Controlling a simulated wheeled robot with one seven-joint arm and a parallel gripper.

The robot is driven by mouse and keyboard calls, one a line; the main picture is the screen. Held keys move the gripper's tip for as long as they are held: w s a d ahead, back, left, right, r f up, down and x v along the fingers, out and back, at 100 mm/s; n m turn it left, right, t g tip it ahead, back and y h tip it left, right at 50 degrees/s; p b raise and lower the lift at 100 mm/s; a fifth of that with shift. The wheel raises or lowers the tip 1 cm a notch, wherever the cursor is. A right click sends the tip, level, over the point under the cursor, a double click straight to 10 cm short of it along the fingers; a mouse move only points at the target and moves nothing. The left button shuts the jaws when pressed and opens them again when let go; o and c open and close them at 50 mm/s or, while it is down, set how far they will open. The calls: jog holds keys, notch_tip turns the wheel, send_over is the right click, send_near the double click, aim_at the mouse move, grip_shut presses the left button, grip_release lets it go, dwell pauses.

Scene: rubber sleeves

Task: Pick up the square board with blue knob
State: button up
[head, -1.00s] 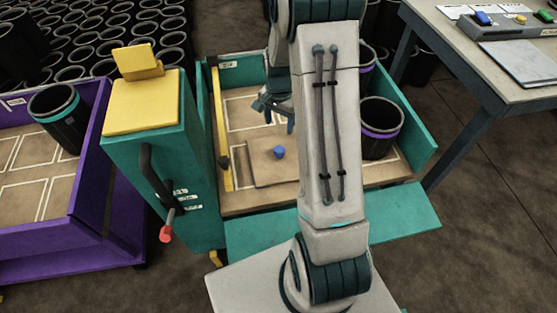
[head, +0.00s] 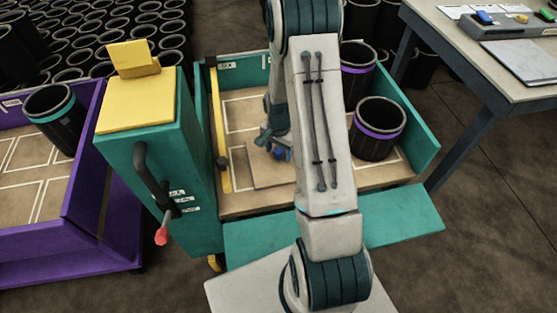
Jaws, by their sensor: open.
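The square board (head: 262,175) is tan and lies flat on the floor of the teal crate, partly hidden behind my arm. Its blue knob (head: 280,154) shows at the left edge of my arm. My gripper (head: 272,146) is open and right at the knob, its fingers pointing down. The arm link hides part of the fingers, so I cannot tell whether they touch the knob.
The teal crate (head: 420,150) has white-outlined cells and, at right, two black sleeves with purple bands (head: 379,128). A yellow bar (head: 222,135) runs along its left side. A purple crate (head: 85,205) stands left, a table (head: 480,75) right.

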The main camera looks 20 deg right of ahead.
jog(key=shift+f, duration=0.35)
grip_shut()
jog(key=shift+r, duration=0.1)
